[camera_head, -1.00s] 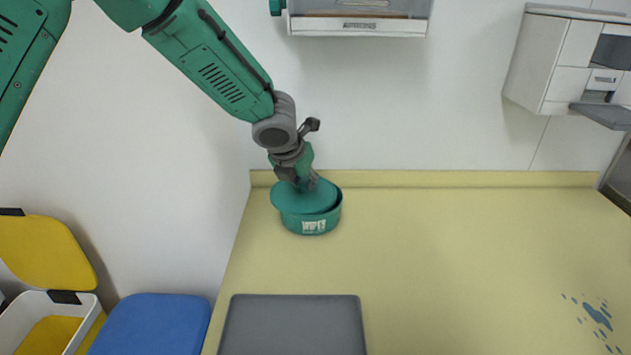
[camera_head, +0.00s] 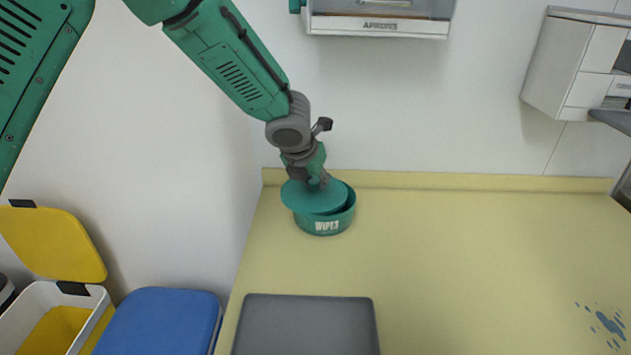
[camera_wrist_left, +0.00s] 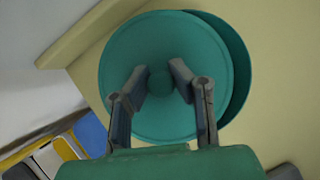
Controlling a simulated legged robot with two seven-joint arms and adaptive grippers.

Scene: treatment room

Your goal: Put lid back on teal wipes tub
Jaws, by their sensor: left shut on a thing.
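The teal wipes tub (camera_head: 326,226) stands upright on the yellow counter near its back left corner, with its label facing the head camera. The round teal lid (camera_head: 302,200) lies over the tub's top, offset to the left, so a crescent of the tub's opening shows at the right. In the left wrist view the lid (camera_wrist_left: 165,105) covers most of the tub (camera_wrist_left: 240,70). My left gripper (camera_head: 316,183) is shut on the lid's central knob (camera_wrist_left: 160,81), from above. I cannot tell whether the lid touches the rim. My right gripper is not in view.
A grey tray (camera_head: 306,325) lies on the counter in front of the tub. The counter (camera_head: 460,250) is clear to the right, apart from a blue splash (camera_head: 608,323). Yellow-lidded (camera_head: 50,243) and blue-lidded (camera_head: 160,320) bins stand at the left. A wall dispenser (camera_head: 380,22) hangs above.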

